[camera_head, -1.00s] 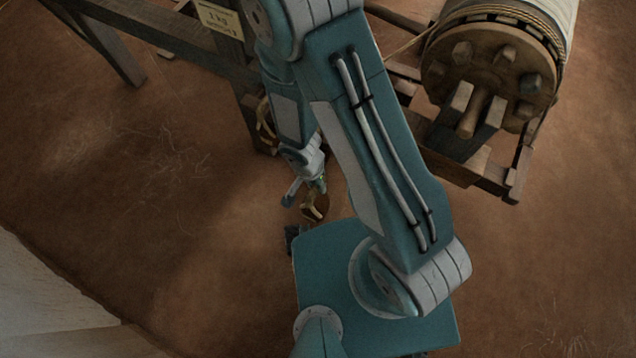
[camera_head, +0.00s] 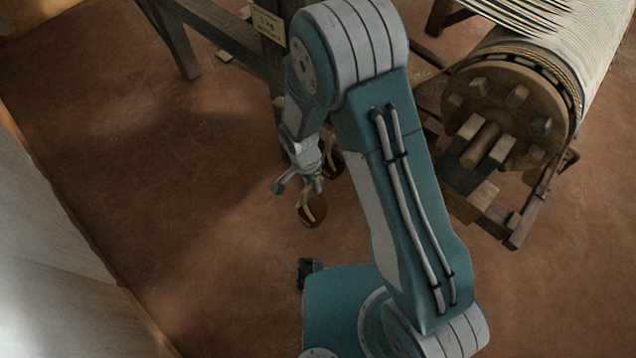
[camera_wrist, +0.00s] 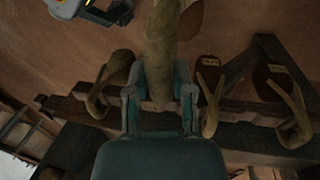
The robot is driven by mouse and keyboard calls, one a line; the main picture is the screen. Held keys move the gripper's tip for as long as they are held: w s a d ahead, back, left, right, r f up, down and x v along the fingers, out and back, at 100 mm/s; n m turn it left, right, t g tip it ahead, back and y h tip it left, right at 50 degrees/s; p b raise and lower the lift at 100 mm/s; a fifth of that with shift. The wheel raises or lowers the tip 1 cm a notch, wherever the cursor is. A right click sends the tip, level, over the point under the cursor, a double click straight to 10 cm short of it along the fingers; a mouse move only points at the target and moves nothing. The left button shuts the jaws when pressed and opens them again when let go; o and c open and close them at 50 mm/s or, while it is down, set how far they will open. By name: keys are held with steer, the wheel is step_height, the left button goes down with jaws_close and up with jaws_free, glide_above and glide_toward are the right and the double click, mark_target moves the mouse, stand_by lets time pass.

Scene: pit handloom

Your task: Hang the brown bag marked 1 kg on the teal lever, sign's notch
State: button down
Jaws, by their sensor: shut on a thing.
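My gripper (camera_head: 302,185) is shut on a tan loop; a brown bag (camera_head: 312,209) hangs below it in the head view, clear of the floor. In the wrist view both fingers of my gripper (camera_wrist: 160,95) close on the bag's thick tan part (camera_wrist: 162,45), and its brown body shows only partly at the top edge. No weight mark on it can be read. A pale sign (camera_head: 267,22) on the wooden frame seems to read 1 kg. The teal lever and the notch cannot be made out.
Other tan loops with brown bodies hang along a dark wooden beam (camera_wrist: 240,112), on the left (camera_wrist: 112,82) and right (camera_wrist: 211,90). The loom roller (camera_head: 505,115) stands at right. A pale wall (camera_head: 55,240) borders open floor at left.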

mark_target(300, 196)
steer(key=shift+s+a+r, duration=0.1)
steer(key=shift+s+a, duration=0.15)
steer(key=shift+s, duration=0.3)
steer(key=shift+s+a, duration=0.2)
steer(key=shift+s, duration=0.3)
steer(key=shift+s+a, duration=0.85)
steer(key=shift+a, duration=0.2)
steer(key=s+a+r, duration=0.1)
steer(key=s+a, duration=0.4)
steer(key=s, duration=0.1)
steer(key=shift+s+a, duration=0.2)
steer(key=shift+s, duration=0.15)
steer(key=shift+w, duration=0.1)
